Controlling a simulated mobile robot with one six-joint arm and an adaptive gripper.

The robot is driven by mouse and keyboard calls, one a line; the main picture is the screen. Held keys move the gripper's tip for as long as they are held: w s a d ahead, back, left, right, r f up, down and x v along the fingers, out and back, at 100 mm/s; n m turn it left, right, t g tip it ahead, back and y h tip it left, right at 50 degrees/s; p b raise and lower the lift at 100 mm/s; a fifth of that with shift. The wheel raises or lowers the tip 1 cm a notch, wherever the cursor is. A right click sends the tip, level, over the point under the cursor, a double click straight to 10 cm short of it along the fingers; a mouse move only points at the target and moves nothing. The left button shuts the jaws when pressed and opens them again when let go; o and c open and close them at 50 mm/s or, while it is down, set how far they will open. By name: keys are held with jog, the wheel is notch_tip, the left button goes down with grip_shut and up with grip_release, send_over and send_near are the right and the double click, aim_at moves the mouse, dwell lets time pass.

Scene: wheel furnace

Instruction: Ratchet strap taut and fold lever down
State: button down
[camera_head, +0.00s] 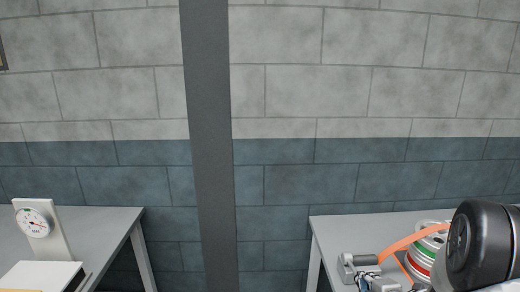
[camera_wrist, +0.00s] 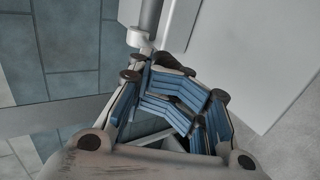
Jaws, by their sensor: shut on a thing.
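In the head view, an orange strap (camera_head: 401,243) runs down from a round drum with white, red and green bands (camera_head: 426,252) to a grey metal ratchet (camera_head: 358,264) on the right table. The strap's straight part looks flat and stretched. In the wrist view, my gripper (camera_wrist: 168,68) has its blue-padded fingers close together at the tips. They are shut on a small dark piece (camera_wrist: 174,63), which looks like the lever's end. The fingers hide most of it, so the lever's angle cannot be told. My gripper is not clear in the head view.
The right table (camera_head: 340,228) has free room at its back left. A left table (camera_head: 110,220) holds a dial gauge (camera_head: 34,223) and a white block (camera_head: 42,275). A grey post (camera_head: 207,140) stands between the tables, before a block wall.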

jog(key=shift+s+f, duration=0.1)
jog(key=shift+f, duration=0.5)
jog(key=shift+d+r, duration=0.1)
jog(key=shift+r, duration=0.5)
jog(key=shift+p+v, duration=0.75)
jog(key=shift+v, duration=2.2)
